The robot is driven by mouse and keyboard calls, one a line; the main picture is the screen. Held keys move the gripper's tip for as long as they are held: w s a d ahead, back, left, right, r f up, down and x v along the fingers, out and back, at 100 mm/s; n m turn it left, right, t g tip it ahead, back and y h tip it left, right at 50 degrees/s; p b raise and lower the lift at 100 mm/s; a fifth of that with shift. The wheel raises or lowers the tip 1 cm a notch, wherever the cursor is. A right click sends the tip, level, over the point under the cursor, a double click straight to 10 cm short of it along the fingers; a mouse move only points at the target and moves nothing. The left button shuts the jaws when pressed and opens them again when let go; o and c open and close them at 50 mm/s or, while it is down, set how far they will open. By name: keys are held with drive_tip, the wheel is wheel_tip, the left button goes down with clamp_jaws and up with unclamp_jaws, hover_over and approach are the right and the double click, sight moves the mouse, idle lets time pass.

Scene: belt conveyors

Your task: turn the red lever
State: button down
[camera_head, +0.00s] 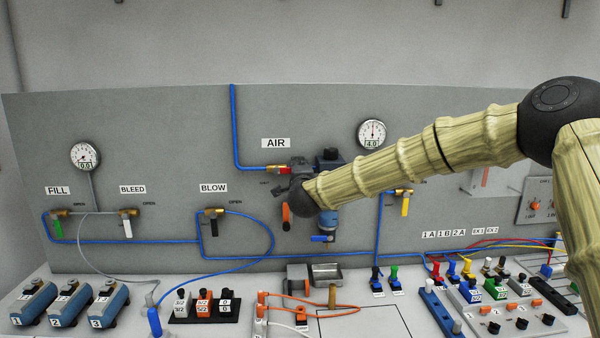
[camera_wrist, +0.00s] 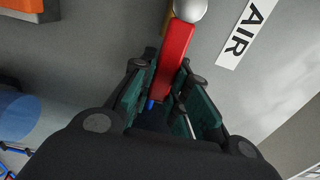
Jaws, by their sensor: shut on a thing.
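The red lever (camera_wrist: 174,55) is a narrow red handle. It runs from a round silver knob at the top of the wrist view down between my fingers. My gripper (camera_wrist: 166,92) is shut on its lower part, with one green-padded finger on each side. In the head view, my gripper (camera_head: 292,180) is at the panel just below the AIR sign (camera_head: 276,143). A small part of the red lever (camera_head: 285,170) shows there beside the brass fitting, and my gripper and arm hide the rest.
A blue pipe (camera_head: 234,125) runs down to the lever's fitting. A gauge (camera_head: 371,134) and a blue-bowled filter unit (camera_head: 328,222) are close by on the right. Cylinders, hoses and switches crowd the bench below.

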drive_tip(key=shift+f, duration=0.1)
drive_tip(key=c, duration=1.4)
unclamp_jaws()
drive_tip(key=shift+o, duration=0.2)
drive_tip(key=s, duration=1.2)
drive_tip(key=shift+d, duration=0.45)
